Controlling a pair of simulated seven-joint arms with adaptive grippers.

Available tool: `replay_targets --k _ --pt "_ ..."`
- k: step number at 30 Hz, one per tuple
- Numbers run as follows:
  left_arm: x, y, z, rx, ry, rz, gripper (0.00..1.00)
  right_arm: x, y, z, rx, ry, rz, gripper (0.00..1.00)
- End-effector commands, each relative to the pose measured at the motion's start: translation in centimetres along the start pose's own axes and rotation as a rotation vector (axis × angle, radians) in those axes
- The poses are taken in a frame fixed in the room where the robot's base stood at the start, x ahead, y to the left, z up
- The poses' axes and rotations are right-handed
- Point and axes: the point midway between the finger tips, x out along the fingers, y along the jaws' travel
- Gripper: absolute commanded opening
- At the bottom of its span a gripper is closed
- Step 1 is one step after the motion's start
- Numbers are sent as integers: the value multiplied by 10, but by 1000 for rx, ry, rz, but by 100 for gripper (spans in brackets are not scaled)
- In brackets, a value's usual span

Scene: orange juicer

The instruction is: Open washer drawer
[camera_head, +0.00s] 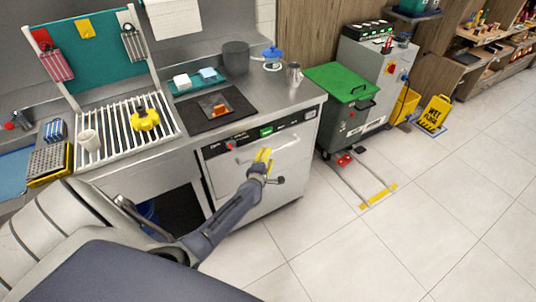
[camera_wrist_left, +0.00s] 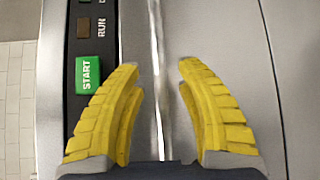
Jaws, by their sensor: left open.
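The washer (camera_head: 255,180) is a pale steel front under the counter, with a dark control strip (camera_head: 247,138) along its top. A green START button (camera_wrist_left: 89,74) shows in the left wrist view, left of the fingers. A thin bright bar or edge (camera_wrist_left: 157,40) runs along the front and passes between the fingers; I cannot tell if it is the handle. The drawer looks closed. My left gripper (camera_head: 264,155) has yellow fingers and is at the upper part of the front, just below the strip. It is open, with nothing gripped (camera_wrist_left: 168,72). My right gripper is not in view.
The counter above holds a dark pot (camera_head: 236,58), a metal cup (camera_head: 294,75) and a drying rack (camera_head: 125,128). A grey cart with a green lid (camera_head: 342,82) stands right of the washer. The tiled floor in front (camera_head: 330,240) is clear.

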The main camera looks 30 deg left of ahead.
Motion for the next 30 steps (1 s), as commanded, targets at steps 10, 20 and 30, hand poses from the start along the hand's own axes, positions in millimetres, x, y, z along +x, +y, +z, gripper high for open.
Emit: replay_targets --k 10,20,30 --pt "19 0 0 0 0 0 36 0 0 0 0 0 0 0" --pt "20 0 0 0 0 0 36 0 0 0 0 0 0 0" --pt "20 0 0 0 0 0 1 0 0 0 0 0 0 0"
